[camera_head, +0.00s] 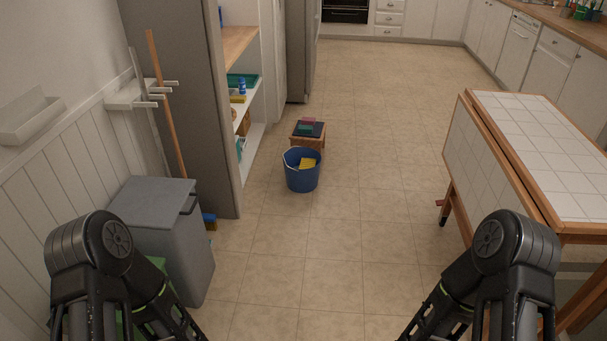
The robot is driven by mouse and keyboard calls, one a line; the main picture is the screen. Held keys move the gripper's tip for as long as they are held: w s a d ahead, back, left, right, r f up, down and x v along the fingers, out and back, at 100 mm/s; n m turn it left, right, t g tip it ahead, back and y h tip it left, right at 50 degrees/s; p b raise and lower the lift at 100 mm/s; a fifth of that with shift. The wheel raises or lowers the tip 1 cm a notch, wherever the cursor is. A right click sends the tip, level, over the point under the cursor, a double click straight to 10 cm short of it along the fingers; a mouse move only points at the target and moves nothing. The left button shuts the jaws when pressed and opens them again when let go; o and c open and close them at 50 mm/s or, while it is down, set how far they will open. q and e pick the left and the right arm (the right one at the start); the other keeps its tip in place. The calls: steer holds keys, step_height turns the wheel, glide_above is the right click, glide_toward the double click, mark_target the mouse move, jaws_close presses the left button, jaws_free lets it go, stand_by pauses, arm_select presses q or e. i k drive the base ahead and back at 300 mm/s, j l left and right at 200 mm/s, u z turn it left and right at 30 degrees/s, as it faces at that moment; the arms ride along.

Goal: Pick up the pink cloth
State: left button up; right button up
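A small pink item (309,120), which looks like the folded pink cloth, lies on a low wooden stool (307,141) ahead on the floor. A dark blue cloth and a green one seem to lie beside or under it. The stool stands just behind a blue bucket (301,176) with something yellow in it. My two arms show at the bottom left and bottom right, far short of the stool. Both grippers are out of the picture, so their fingers are hidden.
A grey bin (163,231) stands at the left, near a broom (166,108). A tiled folding table (545,150) stands at the right. Shelves (238,95) line the left beyond a grey panel. The middle floor (335,255) is clear up to the bucket.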

mark_target(305, 120)
steer(key=z, duration=0.7)
steer(key=i+u, duration=0.15)
steer(key=i, duration=0.5)
steer(key=i+j+u, duration=0.2)
steer(key=i, duration=2.4)
steer(key=i+l+z, duration=0.3)
steer(key=i, duration=1.05)
steer(key=i+j+z, duration=0.25)
steer(key=i, duration=1.15)
steer(key=i+l, duration=0.1)
steer(key=i, duration=0.9)
steer(key=i+l+u, duration=0.1)
steer(key=i, duration=0.85)
steer(key=u, duration=3.4)
